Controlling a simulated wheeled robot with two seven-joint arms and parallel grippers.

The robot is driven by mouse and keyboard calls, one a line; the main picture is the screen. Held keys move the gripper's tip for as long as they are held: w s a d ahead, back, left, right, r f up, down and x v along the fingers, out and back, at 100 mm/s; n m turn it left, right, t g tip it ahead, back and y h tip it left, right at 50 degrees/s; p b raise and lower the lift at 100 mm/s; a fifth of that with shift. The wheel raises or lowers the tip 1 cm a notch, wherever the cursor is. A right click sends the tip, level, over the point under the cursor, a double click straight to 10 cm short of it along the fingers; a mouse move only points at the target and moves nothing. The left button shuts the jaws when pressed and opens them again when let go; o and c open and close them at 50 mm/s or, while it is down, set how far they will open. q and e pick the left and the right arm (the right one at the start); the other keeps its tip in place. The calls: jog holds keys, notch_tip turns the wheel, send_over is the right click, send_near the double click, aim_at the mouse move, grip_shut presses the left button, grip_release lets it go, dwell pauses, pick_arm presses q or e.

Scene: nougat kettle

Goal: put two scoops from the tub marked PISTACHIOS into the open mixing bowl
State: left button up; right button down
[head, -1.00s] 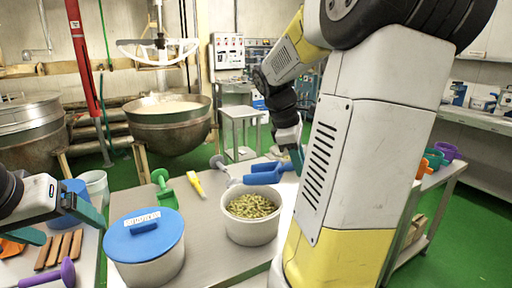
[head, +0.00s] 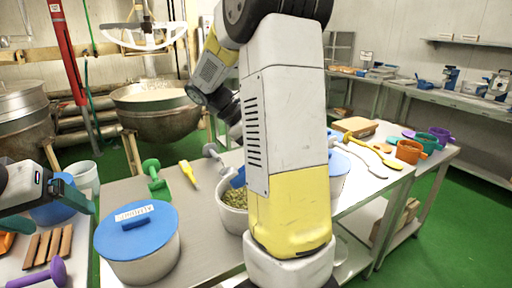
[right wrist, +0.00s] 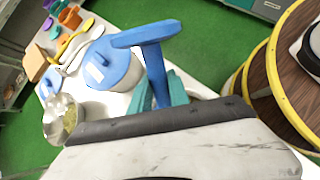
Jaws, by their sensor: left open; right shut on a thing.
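An open white tub (head: 232,215) of green pistachios stands on the table, partly hidden by my right arm; it also shows in the right wrist view (right wrist: 57,128). Its marking is not visible. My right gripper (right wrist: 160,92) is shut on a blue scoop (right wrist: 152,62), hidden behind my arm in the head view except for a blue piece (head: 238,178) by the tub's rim. I cannot tell whether the scoop holds anything. The open mixing bowl (head: 160,124), a metal kettle with pale contents, stands behind the table. My left gripper (head: 78,192) is open and empty at the left.
A blue-lidded tub (head: 140,258) stands front left, its label unreadable. Another blue-lidded tub (right wrist: 108,66) stands beside the open one. A green scoop (head: 155,180) and yellow tool (head: 188,172) lie behind. A covered kettle (head: 25,115) is far left. Coloured cups (head: 410,151) stand right.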

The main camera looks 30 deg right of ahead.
jog(key=w+a+g+h, duration=0.1)
jog(key=w+a+f+g+h, duration=0.1)
jog(key=shift+w+a+f, duration=0.1)
jog(key=shift+w+a, duration=0.25)
jog(key=shift+a, duration=0.05)
notch_tip(320, 180, down, 2)
jog(key=shift+f+h, duration=0.1)
jog(key=shift+h, duration=0.2)
jog(key=shift+w+a+f, duration=0.15)
jog(key=shift+f, duration=0.45)
jog(key=shift+w+a+f, duration=0.1)
jog(key=shift+f, duration=0.45)
jog(key=shift+w+a+f, duration=0.15)
jog(key=shift+f, duration=0.45)
jog(key=shift+s+d+f+t+y, duration=0.45)
jog(key=shift+s+d+t+y, duration=0.1)
jog(key=shift+y, duration=0.15)
jog(key=s+d+f+t+y, duration=0.3)
jog(key=f+y, duration=0.1)
jog(key=s+d+r+m+t+y, duration=0.1)
jog(key=s+d+r+t+y, duration=0.2)
jog(key=r, duration=0.6)
jog(key=shift+s+d+t+y, duration=0.2)
jog(key=shift+d+t+y, duration=0.15)
jog(key=shift+y, duration=0.15)
